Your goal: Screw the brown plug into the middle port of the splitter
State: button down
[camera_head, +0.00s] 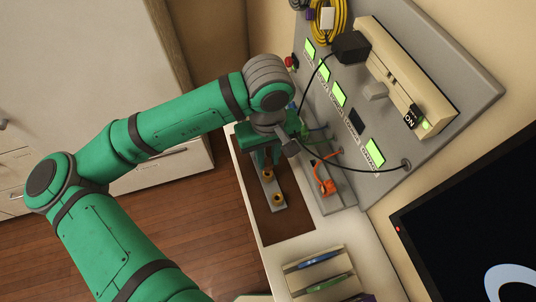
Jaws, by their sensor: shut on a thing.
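The splitter (264,189) is a small grey bar lying on the brown mat. Two brass ports show on it, and its far end is hidden under my gripper. My gripper (266,158) points down over that far end, its fingers shut. The brown plug is not clearly visible; what the fingers hold is mostly hidden by the gripper and wrist. I cannot tell whether it touches a port.
A grey stand right of the mat (285,229) holds an orange plug and cable (327,187). A black cable hangs from the wall panel (452,62) near my wrist. A pen tray (292,283) and dark monitor (470,230) lie nearer. The mat's near part is clear.

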aim_at(267, 160)
jog(key=shift+f, duration=1.85)
jog(key=m, duration=1.2)
jog(key=shift+a, duration=0.1)
jog(key=m, duration=0.5)
jog(key=shift+w+m, duration=0.1)
jog(key=shift+m, duration=0.3)
jog(key=m, duration=0.5)
jog(key=c, duration=1.5)
grip_release()
